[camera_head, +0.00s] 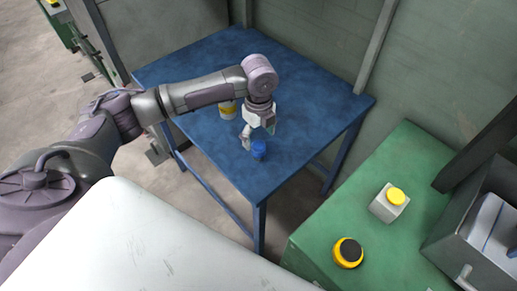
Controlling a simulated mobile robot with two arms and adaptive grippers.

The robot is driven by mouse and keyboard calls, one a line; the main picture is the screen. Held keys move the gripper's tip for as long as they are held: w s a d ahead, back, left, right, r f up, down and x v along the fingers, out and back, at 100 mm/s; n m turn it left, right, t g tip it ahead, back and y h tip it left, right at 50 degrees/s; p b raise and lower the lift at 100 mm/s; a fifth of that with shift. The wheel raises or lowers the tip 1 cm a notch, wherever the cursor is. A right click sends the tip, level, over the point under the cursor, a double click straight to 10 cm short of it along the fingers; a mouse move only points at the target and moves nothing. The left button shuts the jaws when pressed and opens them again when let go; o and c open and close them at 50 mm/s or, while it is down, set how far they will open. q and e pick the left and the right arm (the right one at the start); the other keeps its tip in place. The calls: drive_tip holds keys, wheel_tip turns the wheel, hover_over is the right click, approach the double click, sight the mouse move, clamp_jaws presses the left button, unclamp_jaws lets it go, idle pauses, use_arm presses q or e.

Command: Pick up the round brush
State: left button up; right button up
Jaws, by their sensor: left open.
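My left gripper (259,132) is over the blue table (310,113), pointing down, with its jaws open. A small round blue object (259,150) stands on the table just below and between or beside the fingertips; it may be the round brush, but it is too small to tell. One finger is at its left; whether it touches the object cannot be told. A yellow and white container (228,109) stands farther back on the table, partly hidden by my left arm. My right gripper does not show.
A green cabinet (325,225) at the right bears a pale box with a yellow button (396,197) and a round yellow and black knob (348,253). A grey bin (462,232) is at the far right. The table's right part is clear; a wall stands behind.

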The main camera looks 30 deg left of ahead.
sight(258, 143)
use_arm(q)
drive_tip(key=f, duration=0.2)
drive_tip(key=f+p, duration=0.1)
drive_tip(key=shift+s+d+f, duration=0.1)
drive_tip(key=shift+s+f, duration=0.2)
drive_tip(key=shift+f, duration=0.65)
drive_tip(key=c, duration=1.2)
drive_tip(key=shift+c, duration=0.2)
drive_tip(key=shift+r, duration=0.1)
drive_tip(key=shift+w+r, duration=0.1)
drive_tip(key=shift+r, duration=0.35)
wheel_tip(258, 143, up, 3)
drive_tip(key=shift+f+b, duration=0.15)
drive_tip(key=shift+b, duration=0.3)
drive_tip(key=s+d+r+b, duration=0.1)
drive_tip(key=s+d+r, duration=0.6)
drive_tip(key=d, duration=0.2)
drive_tip(key=shift+d+r, duration=0.2)
